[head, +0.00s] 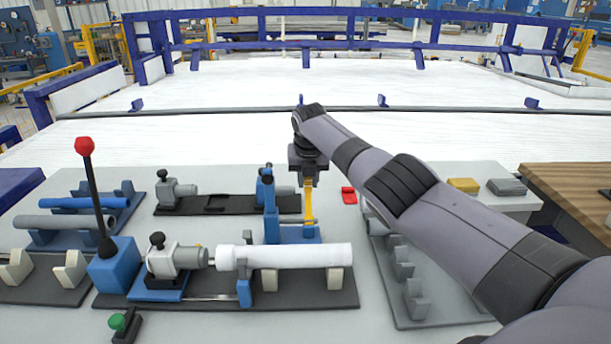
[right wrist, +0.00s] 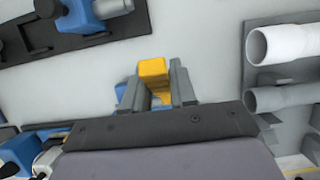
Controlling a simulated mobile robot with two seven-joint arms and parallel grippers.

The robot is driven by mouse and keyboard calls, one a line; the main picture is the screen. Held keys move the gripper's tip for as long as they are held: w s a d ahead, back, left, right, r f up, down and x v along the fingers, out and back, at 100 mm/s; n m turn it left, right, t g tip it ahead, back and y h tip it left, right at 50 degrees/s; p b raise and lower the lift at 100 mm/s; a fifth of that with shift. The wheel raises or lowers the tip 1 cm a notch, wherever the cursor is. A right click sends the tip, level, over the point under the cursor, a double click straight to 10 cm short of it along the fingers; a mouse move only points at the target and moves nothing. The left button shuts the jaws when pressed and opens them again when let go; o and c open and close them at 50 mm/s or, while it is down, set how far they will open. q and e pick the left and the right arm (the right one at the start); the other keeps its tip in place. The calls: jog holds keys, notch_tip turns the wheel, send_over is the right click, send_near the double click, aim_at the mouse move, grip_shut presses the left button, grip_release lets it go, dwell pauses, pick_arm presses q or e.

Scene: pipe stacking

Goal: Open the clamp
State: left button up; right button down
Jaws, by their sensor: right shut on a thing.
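The clamp (head: 290,235) is a blue fixture behind the white pipe, with a blue upright on its left and a yellow handle (head: 308,207) standing up on its right. My right gripper (head: 308,180) comes down from above and is shut on the upper part of the handle. In the right wrist view the yellow handle (right wrist: 153,70) sits between the two grey fingers of my right gripper (right wrist: 157,88), and part of the blue body shows beside them. The handle stands nearly upright. My left gripper is not in view.
A white pipe (head: 300,257) lies on cradles in front of the clamp. A red-knobbed lever (head: 95,195) and a green button (head: 118,323) are at left. Blue and grey pipes (head: 50,222) lie at far left. A grey rack (head: 405,275) is at right, partly behind my arm.

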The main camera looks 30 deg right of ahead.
aim_at(308, 190)
dwell(0.4)
jog(key=c, duration=1)
grip_release()
jog(key=shift+w+f, duration=0.1)
jog(key=shift+p+v, duration=0.65)
jog(key=shift+v, duration=3)
jog(key=shift+d, duration=0.1)
